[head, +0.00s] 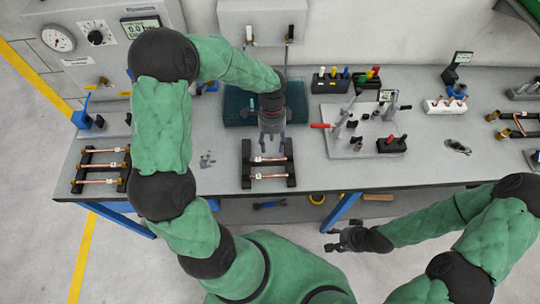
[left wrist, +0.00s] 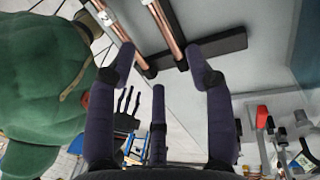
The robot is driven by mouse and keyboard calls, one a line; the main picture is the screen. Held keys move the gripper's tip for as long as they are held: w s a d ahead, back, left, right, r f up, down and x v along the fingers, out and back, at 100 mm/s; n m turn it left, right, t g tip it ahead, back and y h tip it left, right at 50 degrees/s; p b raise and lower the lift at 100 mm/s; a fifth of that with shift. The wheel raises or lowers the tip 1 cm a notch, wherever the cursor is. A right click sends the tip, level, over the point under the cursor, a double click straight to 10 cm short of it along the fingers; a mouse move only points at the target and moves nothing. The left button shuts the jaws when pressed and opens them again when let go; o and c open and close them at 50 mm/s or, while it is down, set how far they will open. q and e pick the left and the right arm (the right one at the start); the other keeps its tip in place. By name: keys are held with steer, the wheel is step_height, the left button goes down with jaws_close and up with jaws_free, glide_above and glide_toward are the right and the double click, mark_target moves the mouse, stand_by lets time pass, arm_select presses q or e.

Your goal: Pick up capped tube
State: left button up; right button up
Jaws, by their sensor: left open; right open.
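Two copper tubes (head: 269,176) lie across a black rack (head: 291,172) at the middle of the bench's front. They carry pale marks; I cannot tell clearly which ends are capped. My left gripper (head: 271,146) is open and points down at this rack, above the rear tube (head: 271,159). In the left wrist view the open fingers (left wrist: 165,72) are empty, with a copper tube (left wrist: 168,32) and the black rack bar (left wrist: 226,44) just beyond them. My right gripper (head: 334,238) is open and empty, low in front of the bench.
Another black rack (head: 124,175) with several copper tubes is at the bench's left. A dark blue tray (head: 235,107) sits behind the middle rack. A grey fixture plate (head: 340,151) with clamps and a red handle stands to the right.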

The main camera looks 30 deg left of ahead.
mark_target(270, 159)
arm_select(q)
steer(key=shift+s+f, duration=0.3)
steer(key=shift+f, duration=0.4)
steer(key=shift+d+f, duration=0.1)
steer(key=shift+f, duration=0.8)
steer(key=f, duration=0.4)
steer(key=shift+s+f+b, duration=0.4)
jaws_close()
